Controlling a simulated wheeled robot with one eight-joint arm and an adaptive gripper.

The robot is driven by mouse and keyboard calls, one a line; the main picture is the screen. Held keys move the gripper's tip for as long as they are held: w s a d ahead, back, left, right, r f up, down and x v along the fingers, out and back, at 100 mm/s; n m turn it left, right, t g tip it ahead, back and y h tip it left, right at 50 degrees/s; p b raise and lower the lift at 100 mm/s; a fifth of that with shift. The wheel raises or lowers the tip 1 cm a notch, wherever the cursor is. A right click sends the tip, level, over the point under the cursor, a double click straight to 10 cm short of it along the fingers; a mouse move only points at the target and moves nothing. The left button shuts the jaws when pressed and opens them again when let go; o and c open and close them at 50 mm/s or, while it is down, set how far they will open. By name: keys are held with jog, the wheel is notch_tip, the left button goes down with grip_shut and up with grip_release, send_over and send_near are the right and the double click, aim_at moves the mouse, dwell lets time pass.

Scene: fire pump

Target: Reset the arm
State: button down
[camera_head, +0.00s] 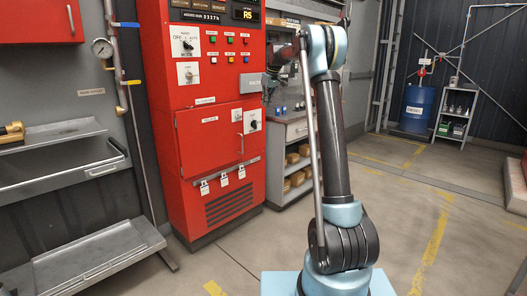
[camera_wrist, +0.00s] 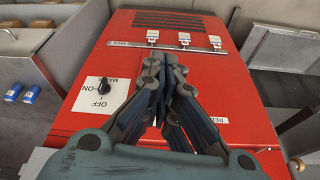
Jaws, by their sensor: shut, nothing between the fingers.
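My arm stands in the middle of the head view, with its upper link raised and its elbow bent over toward the red control cabinet (camera_head: 212,145). My gripper (camera_head: 267,90) is in front of the cabinet's right edge, small and dark there. In the wrist view my gripper (camera_wrist: 160,68) is shut and empty, its fingers meeting over the red cabinet front (camera_wrist: 225,90), which appears upside down. A rotary switch on a white plate (camera_wrist: 98,98) lies left of the fingers. I cannot tell how far the fingertips are from the cabinet.
A shelf unit with boxes (camera_head: 296,130) stands right of the cabinet, behind my arm. Grey metal shelves (camera_head: 95,255) are at the left. A blue barrel (camera_head: 417,108) and a small white rack (camera_head: 456,115) stand at the back right.

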jog(key=s+d+f+m, duration=0.1)
jog(key=s+d, duration=0.3)
jog(key=s, duration=0.7)
jog(key=s+d+m+h, duration=0.1)
jog(key=s+d, duration=0.3)
jog(key=s, duration=0.7)
jog(key=s+d+f+m, duration=0.1)
jog(key=s+d, duration=0.3)
jog(key=s, duration=0.7)
jog(key=s+d+f+m, duration=0.2)
jog(key=s+d+f, duration=0.1)
jog(key=s+f, duration=0.8)
jog(key=s+d+f+m+h, duration=0.1)
jog(key=s+d+f+m, duration=0.1)
jog(key=s+f, duration=1)
jog(key=s, duration=0.7)
jog(key=shift+s+d+f+g, duration=0.2)
jog(key=shift+s+d+g, duration=0.1)
jog(key=shift+s+d, duration=0.1)
jog(key=shift+w+f, duration=0.2)
jog(key=shift+w, duration=0.3)
